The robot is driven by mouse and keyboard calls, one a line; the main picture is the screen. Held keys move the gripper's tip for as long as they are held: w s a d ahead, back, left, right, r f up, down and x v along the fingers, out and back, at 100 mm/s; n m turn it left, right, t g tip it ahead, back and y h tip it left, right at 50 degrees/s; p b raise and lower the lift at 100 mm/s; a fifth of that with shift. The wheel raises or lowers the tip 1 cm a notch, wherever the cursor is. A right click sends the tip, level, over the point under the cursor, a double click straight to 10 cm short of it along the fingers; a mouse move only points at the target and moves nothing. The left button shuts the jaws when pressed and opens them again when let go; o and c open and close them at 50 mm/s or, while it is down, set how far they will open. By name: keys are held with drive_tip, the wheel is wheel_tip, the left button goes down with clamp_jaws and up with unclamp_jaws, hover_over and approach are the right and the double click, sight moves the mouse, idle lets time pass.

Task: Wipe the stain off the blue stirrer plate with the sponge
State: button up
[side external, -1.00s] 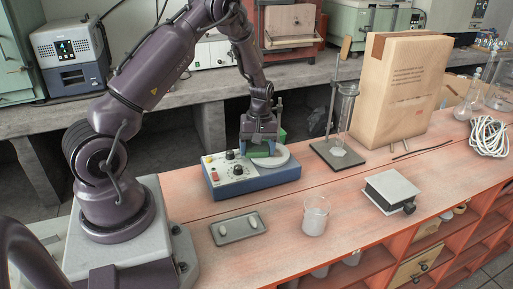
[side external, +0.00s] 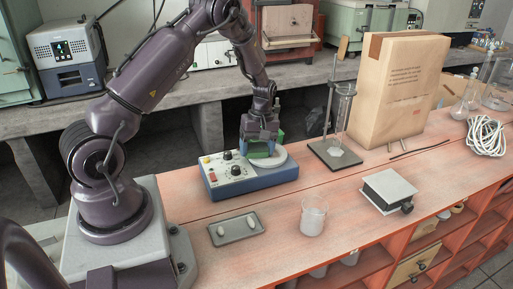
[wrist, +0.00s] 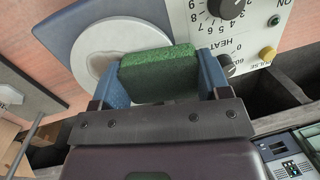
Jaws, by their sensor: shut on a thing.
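The blue stirrer plate (side external: 254,179) sits on the bench, with a control panel of knobs on its left and a round pale plate (side external: 283,161) on its right. In the wrist view the round plate (wrist: 105,38) carries a brownish stain (wrist: 98,66) near its left edge, beside the sponge. My gripper (side external: 262,150) is over the round plate, shut on the green sponge (wrist: 160,72), which sits between its two blue fingers. The sponge is at or just above the plate; I cannot tell if it touches. My gripper and the sponge hide part of the plate.
A glass beaker (side external: 313,216) and a small grey tray (side external: 235,229) stand in front. A retort stand (side external: 329,153), a paper bag (side external: 398,95) and a lab jack (side external: 388,191) are to the right. Bare bench lies between the tray and the beaker.

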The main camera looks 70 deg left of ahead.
sight(255, 145)
drive_tip(key=w+r+m, duration=0.1)
drive_tip(key=m, duration=0.1)
drive_tip(key=w+r+m+t+y, duration=0.1)
drive_tip(key=m, duration=0.2)
drive_tip(key=w+m, duration=0.1)
drive_tip(key=m, duration=0.1)
drive_tip(key=shift+w+a+r+m+t, duration=0.2)
drive_tip(key=shift+r+m+t, duration=0.1)
drive_tip(key=shift+r+m, duration=0.1)
drive_tip(key=shift+o, duration=0.2)
drive_tip(key=shift+s+a, duration=0.15)
drive_tip(key=shift+s, duration=1.65)
drive_tip(key=shift+r, duration=2.95)
wheel_tip(255, 145, up, 3)
